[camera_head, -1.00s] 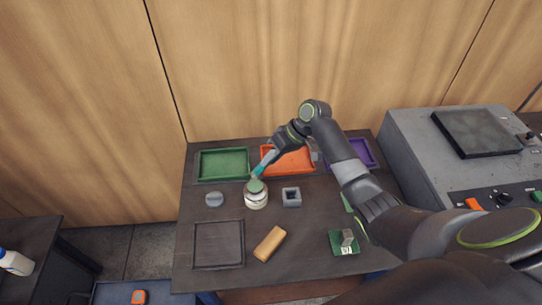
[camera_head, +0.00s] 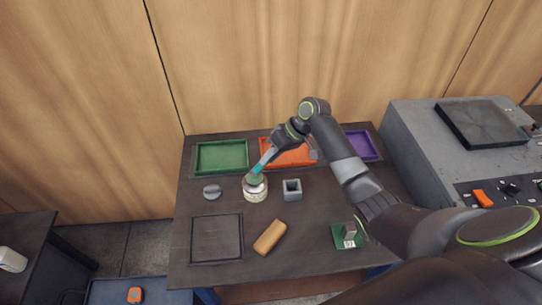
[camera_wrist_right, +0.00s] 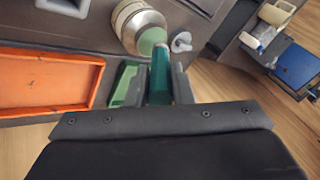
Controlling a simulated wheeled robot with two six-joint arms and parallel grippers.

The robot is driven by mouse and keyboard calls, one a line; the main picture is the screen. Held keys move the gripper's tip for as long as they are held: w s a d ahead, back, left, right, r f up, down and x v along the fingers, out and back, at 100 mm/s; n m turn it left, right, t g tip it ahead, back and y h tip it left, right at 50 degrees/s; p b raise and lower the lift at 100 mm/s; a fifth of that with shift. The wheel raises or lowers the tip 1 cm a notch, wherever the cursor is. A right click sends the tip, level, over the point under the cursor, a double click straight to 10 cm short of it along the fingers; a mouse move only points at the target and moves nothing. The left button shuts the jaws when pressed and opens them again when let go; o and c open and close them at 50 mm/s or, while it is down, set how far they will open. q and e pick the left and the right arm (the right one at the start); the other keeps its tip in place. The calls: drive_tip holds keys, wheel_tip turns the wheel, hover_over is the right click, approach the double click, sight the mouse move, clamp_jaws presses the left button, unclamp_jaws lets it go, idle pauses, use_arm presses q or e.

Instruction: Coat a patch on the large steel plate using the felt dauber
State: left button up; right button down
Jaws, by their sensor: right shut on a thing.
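The felt dauber (camera_head: 264,160) has a teal handle and a pale green round end. My right gripper (camera_head: 272,148) is shut on its handle and holds it tilted, with the green end at the mouth of a glass jar (camera_head: 255,190). In the right wrist view the teal handle (camera_wrist_right: 160,78) sits between the fingers (camera_wrist_right: 160,85), and the jar (camera_wrist_right: 138,24) is just beyond. I cannot tell how far the end is inside the jar. A dark square plate (camera_head: 216,238), seemingly the large steel plate, lies at the table's front left. My left gripper is not in view.
A grey round piece (camera_head: 212,192) lies left of the jar and a grey square block (camera_head: 292,190) right of it. Green (camera_head: 222,157), orange (camera_head: 296,163) and purple (camera_head: 362,146) trays line the back. A tan block (camera_head: 270,237) lies right of the plate.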

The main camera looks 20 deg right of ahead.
drive_tip(key=shift+f+b, duration=0.3)
drive_tip(key=shift+f, duration=0.2)
idle(0.5)
drive_tip(key=shift+s+f+p, duration=0.1)
drive_tip(key=shift+p, duration=0.2)
idle(1.3)
wheel_tip(320, 180, up, 5)
drive_tip(key=p, duration=0.5)
drive_tip(key=shift+r, duration=1.05)
